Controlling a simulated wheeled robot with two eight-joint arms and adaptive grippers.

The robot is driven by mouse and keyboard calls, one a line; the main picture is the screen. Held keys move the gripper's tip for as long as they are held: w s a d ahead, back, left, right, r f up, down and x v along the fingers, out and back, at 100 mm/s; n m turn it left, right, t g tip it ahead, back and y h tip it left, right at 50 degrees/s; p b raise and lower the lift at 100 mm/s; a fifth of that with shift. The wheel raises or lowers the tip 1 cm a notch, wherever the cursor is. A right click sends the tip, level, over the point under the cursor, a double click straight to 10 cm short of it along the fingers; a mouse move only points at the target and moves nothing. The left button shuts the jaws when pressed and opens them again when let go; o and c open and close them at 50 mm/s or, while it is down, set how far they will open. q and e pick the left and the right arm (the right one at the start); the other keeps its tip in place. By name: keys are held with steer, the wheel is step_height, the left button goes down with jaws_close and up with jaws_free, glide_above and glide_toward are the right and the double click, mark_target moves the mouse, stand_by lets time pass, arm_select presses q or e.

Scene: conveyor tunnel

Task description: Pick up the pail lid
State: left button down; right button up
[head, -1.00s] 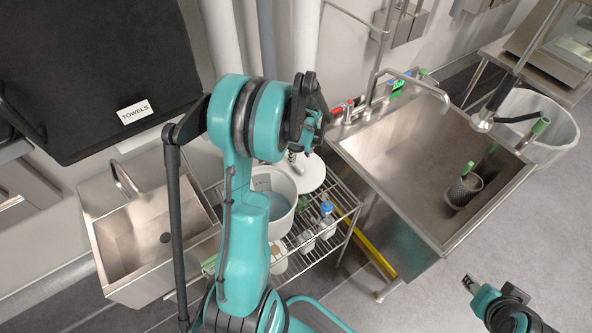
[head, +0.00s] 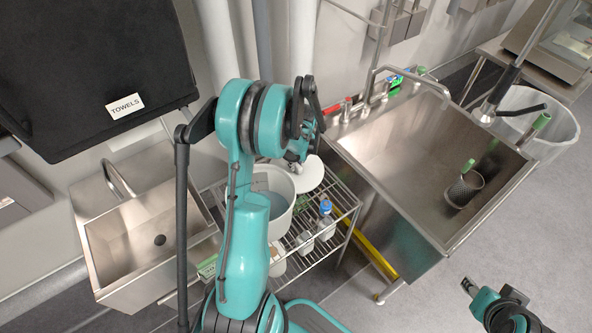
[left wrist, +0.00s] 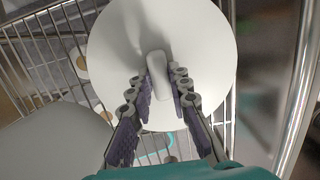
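The pail lid (head: 311,174) is a white disc on the wire rack beside the white pail (head: 278,214). In the left wrist view the lid (left wrist: 205,45) fills the upper middle, with a raised white handle (left wrist: 158,68) at its centre. My left gripper (left wrist: 160,82) is open, with one finger on each side of the handle and small gaps between. In the head view my left gripper (head: 298,155) is partly hidden by its own arm and overlaps the lid's edge. My right gripper (head: 468,287) is at the lower right, away from the rack; its fingers are too small to read.
The wire rack (head: 347,197) also holds a blue-capped bottle (head: 325,208) and small containers. A large steel sink (head: 400,160) stands to its right, a small sink (head: 135,243) to its left. Grey floor (head: 400,310) is clear at the lower right.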

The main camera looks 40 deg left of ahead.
arm_select(q)
step_height(320, 180, up, 10)
steer(key=p, duration=0.4)
steer(key=c, duration=2)
jaws_free()
jaws_close()
